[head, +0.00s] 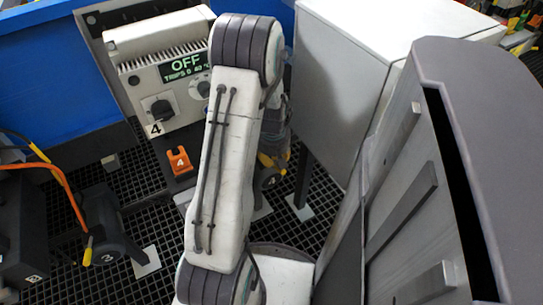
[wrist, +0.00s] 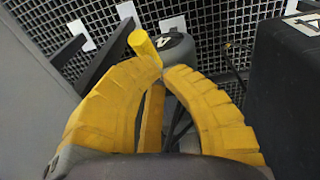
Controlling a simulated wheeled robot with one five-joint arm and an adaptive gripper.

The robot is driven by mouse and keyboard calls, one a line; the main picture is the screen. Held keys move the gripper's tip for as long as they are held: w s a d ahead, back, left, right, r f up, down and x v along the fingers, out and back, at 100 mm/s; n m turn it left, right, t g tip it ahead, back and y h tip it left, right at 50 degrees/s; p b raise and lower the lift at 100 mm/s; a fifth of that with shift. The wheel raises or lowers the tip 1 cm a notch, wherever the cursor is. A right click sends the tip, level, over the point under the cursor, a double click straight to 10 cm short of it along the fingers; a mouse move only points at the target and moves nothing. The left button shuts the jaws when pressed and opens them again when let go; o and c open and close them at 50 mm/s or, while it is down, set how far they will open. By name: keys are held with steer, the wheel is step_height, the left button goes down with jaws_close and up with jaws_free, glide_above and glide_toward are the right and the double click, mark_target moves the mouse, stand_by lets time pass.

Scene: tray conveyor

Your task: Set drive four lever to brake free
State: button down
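Drive four's motor (head: 272,178), marked 4, is partly hidden behind my arm; its dark, round end (wrist: 178,48) shows in the wrist view. A yellow lever grip (wrist: 141,42) sticks out beside it, its lower end close to my fingertips. My gripper (wrist: 162,70) has yellow fingers curved inward, with the tips almost meeting at the grip; it also shows small in the head view (head: 276,157). No clear hold on the lever shows. The drive four box (head: 160,65) shows OFF and has dark knobs.
An orange piece marked 4 (head: 180,161) sits below the box. Motor 3 (head: 106,230) with its yellow lever (head: 88,250) is at left. A grey cabinet (head: 335,85) and a large panelled body at right bound the space. A dark block (wrist: 290,100) is close right of my fingers.

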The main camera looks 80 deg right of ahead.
steer(key=shift+s+a+f+b, duration=0.35)
steer(key=shift+f+b, duration=0.25)
steer(key=shift+b, duration=0.1)
stand_by(0.5)
steer(key=shift+s+a+f+b, duration=0.15)
steer(key=shift+a+f+b, duration=0.1)
steer(key=shift+f+b, duration=0.4)
steer(key=f+b, duration=0.1)
steer(key=s+a+f+b, duration=0.1)
steer(key=f+b, duration=0.1)
steer(key=shift+s+a+f+b, duration=0.1)
steer(key=shift+a+f+b, duration=0.1)
steer(key=shift+b, duration=0.1)
steer(key=shift+d+r, duration=0.1)
steer(key=shift+r, duration=0.15)
steer(key=shift+r+p, duration=0.6)
steer(key=shift+p, duration=0.05)
